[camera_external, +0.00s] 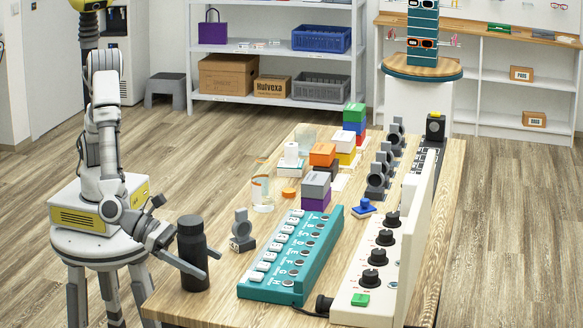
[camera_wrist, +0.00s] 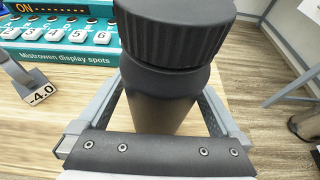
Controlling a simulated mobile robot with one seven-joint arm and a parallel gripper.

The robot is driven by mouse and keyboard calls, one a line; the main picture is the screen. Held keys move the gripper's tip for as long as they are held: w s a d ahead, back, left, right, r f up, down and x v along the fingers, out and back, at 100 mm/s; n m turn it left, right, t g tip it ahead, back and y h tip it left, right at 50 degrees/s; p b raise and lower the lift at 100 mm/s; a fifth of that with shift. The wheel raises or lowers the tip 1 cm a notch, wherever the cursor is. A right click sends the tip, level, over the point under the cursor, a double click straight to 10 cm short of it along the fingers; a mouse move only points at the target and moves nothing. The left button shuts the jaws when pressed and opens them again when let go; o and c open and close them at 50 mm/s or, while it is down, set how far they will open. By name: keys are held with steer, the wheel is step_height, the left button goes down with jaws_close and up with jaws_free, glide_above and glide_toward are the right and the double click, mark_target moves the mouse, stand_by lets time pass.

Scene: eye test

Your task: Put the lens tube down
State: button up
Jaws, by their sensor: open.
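The lens tube, a dark grey-black cylinder (camera_external: 193,272) with a wider ribbed top, stands upright on the near left corner of the wooden table (camera_external: 222,288). My gripper (camera_external: 212,266) reaches in level from the left, with one finger on each side of the tube. In the wrist view, the tube (camera_wrist: 160,103) stands between the fingers of my open gripper (camera_wrist: 160,95), and its ribbed top rises above them. Its base is hidden in the wrist view.
A grey lens stand (camera_external: 242,230), with a -4.0 label (camera_wrist: 40,95) in the wrist view, stands right of the tube. A teal button panel (camera_external: 292,262) and a white knob panel (camera_external: 372,285) lie farther right. A glass beaker (camera_external: 262,192) and stacked coloured boxes (camera_external: 322,158) stand behind.

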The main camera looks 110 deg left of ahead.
steer(key=p+v, duration=0.2)
steer(key=v, duration=0.9)
steer(key=s+a+r+n+g+y+b, duration=0.1)
steer(key=a+r+n+g+b, duration=0.15)
steer(key=a+n, duration=0.7)
steer(key=a+r+n+g+y+b, duration=0.15)
steer(key=a+n+g, duration=0.25)
steer(key=a+n, duration=0.6)
steer(key=s+a+r+n+g+y+b, duration=0.1)
steer(key=a+n+g+b, duration=0.25)
steer(key=a+n, duration=0.7)
steer(key=s+a+r+n+t+h+p, duration=0.1)
steer(key=s+a+r+n+h+p, duration=0.15)
steer(key=s+r+p, duration=0.2)
steer(key=s+a+r+n+t+h+p, duration=0.1)
steer(key=s+a+r+n+p, duration=0.25)
steer(key=s, duration=0.25)
step_height(320, 180, up, 17)
steer(key=p, duration=1.6)
steer(key=shift+s+d, duration=0.25)
steer(key=shift+s, duration=0.05)
steer(key=shift+f, duration=0.15)
